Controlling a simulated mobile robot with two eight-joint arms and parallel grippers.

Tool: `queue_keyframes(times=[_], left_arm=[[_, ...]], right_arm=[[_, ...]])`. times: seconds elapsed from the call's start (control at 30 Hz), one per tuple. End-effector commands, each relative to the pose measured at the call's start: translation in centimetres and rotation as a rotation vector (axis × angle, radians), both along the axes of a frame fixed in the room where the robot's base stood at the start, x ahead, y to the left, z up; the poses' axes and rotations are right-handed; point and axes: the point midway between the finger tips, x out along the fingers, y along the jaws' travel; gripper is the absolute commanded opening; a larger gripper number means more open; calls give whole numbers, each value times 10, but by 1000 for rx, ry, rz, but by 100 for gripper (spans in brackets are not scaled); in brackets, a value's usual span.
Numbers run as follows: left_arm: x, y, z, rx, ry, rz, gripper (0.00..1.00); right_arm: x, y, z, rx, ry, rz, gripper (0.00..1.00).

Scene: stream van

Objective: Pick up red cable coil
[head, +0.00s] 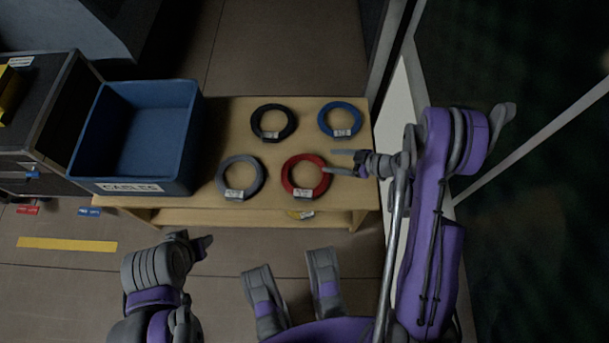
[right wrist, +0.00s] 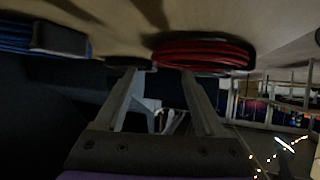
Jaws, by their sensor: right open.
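The red cable coil (head: 287,176) lies flat on the wooden table, front right of several coils, with a white tag at its front. My right gripper (head: 335,162) is open and empty at the coil's right side. Its nearer finger reaches the coil's right edge; I cannot tell whether they touch. In the right wrist view the red coil (right wrist: 205,50) shows edge-on beyond my open fingers (right wrist: 160,75), mostly ahead of the right-hand one.
A grey coil (head: 222,178), a black coil (head: 273,105) and a blue coil (head: 325,117) lie around the red one on the table (head: 210,110). A blue crate (head: 185,150) labelled CABLES stands at left. A door frame (head: 398,75) runs along the right.

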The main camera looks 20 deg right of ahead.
Motion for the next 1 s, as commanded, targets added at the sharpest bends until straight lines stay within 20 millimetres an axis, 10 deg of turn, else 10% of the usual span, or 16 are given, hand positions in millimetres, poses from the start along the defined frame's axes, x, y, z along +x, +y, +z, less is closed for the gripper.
queue_keyframes(times=[0.83,1.0], left_arm=[[2,0,-16,0,5,0,50],[2,0,-16,0,5,0,50]], right_arm=[[40,46,-33,-1,2,-1,71],[40,46,-33,-1,2,-1,42]])
